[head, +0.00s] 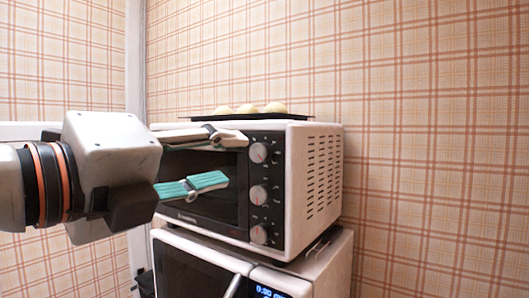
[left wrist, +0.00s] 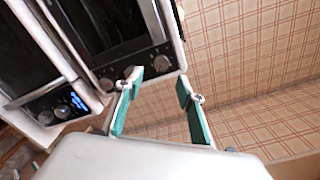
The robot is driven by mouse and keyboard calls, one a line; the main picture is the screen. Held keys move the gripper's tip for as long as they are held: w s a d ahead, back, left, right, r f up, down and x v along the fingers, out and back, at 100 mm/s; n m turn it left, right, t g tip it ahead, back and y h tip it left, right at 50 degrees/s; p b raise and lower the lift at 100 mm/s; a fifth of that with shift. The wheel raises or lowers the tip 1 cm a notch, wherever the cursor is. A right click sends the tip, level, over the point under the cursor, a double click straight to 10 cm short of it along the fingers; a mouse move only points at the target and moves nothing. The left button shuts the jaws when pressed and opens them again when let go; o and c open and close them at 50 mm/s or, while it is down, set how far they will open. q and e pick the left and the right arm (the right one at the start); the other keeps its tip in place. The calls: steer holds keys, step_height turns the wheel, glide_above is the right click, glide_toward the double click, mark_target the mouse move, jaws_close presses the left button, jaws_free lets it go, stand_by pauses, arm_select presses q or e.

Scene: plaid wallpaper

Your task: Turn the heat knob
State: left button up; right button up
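A white toaster oven (head: 312,185) has a dark front with three round knobs in a column: an upper knob (head: 258,152), a middle knob (head: 258,194) and a lower knob (head: 259,234). The labels are too small to tell which one is the heat knob. My left gripper (head: 234,160) is open and empty, its teal-padded fingers apart in front of the oven door, just left of the knobs. In the left wrist view the open fingers (left wrist: 159,85) lie near the row of knobs (left wrist: 132,72); I cannot tell if they touch. My right gripper is not in view.
A dark tray (head: 200,118) with pale round buns (head: 247,109) lies on top of the oven. The oven stands on a white microwave (head: 330,270) with a lit blue display (head: 270,291). Plaid wall (head: 440,150) is behind; the space right of the oven is clear.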

mark_target(256, 153)
arm_select(q)
steer(key=p+x, duration=0.1)
steer(key=x, duration=0.6)
steer(key=shift+w+r, duration=0.15)
steer(key=shift+w, duration=0.15)
jaws_close()
